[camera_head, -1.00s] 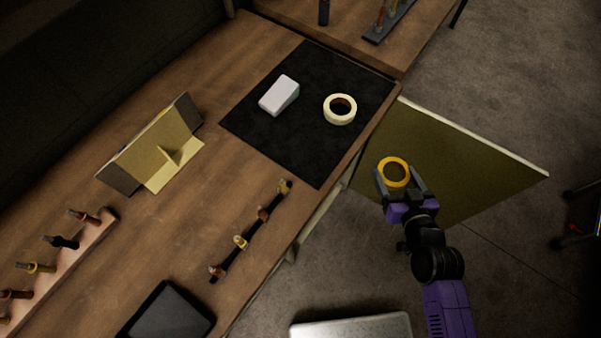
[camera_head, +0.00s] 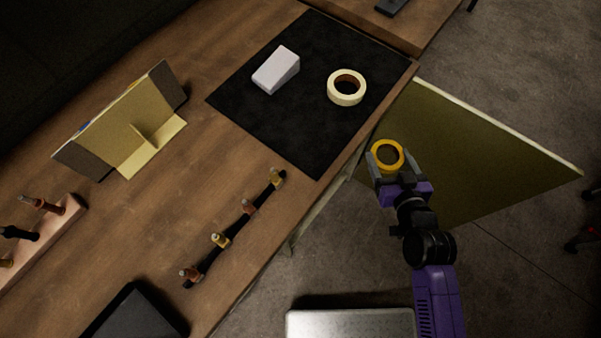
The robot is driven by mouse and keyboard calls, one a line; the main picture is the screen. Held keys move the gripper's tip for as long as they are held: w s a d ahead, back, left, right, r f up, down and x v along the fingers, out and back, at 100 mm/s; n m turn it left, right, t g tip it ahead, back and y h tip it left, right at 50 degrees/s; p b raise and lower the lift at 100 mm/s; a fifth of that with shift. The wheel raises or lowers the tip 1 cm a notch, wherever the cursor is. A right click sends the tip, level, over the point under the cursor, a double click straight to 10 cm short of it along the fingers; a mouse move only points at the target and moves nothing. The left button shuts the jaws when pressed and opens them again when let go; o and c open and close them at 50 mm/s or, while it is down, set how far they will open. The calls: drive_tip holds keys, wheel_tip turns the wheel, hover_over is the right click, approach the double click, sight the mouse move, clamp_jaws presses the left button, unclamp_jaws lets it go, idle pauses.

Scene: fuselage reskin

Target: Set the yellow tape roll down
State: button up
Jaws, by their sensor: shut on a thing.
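The yellow tape roll (camera_head: 376,164) is a ring held between the fingers of my gripper (camera_head: 388,160). My gripper is shut on it. It holds the roll to the right of the table's (camera_head: 252,267) near edge, and the olive panel (camera_head: 478,160) lies behind it in the picture. A black mat (camera_head: 290,130) lies on the table, up and left of my gripper. A cream tape roll (camera_head: 333,95) and a white wedge-shaped block (camera_head: 274,70) are on the mat.
A dark strip (camera_head: 233,231) with several small fittings lies along the table. A folded tan-and-dark stand (camera_head: 125,125), a rack of tools (camera_head: 45,235) and a dark tablet-like object (camera_head: 135,315) are to the left. The mat's lower part is bare.

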drive_tip(key=w+a+f+n+g+y+b, duration=0.2)
drive_tip(key=a+f+n+y+b, duration=0.3)
drive_tip(key=a+f+b, duration=1.85)
drive_tip(key=f+b, duration=0.3)
drive_tip(key=f, duration=0.1)
drive_tip(key=f+b, duration=0.2)
drive_tip(key=f, duration=0.2)
drive_tip(key=a+f+b, duration=0.1)
drive_tip(key=f+b, duration=0.2)
drive_tip(key=f, duration=0.2)
drive_tip(key=shift+s+a+b, duration=0.1)
drive_tip(key=shift+s+b, duration=0.05)
drive_tip(key=shift+b, duration=0.15)
drive_tip(key=shift+f+b, duration=1.2)
drive_tip(key=shift+f, duration=1.3)
drive_tip(key=shift+f, duration=0.1)
drive_tip(key=shift+f, duration=0.15)
drive_tip(key=o, duration=1.4)
drive_tip(key=shift+c, duration=0.2)
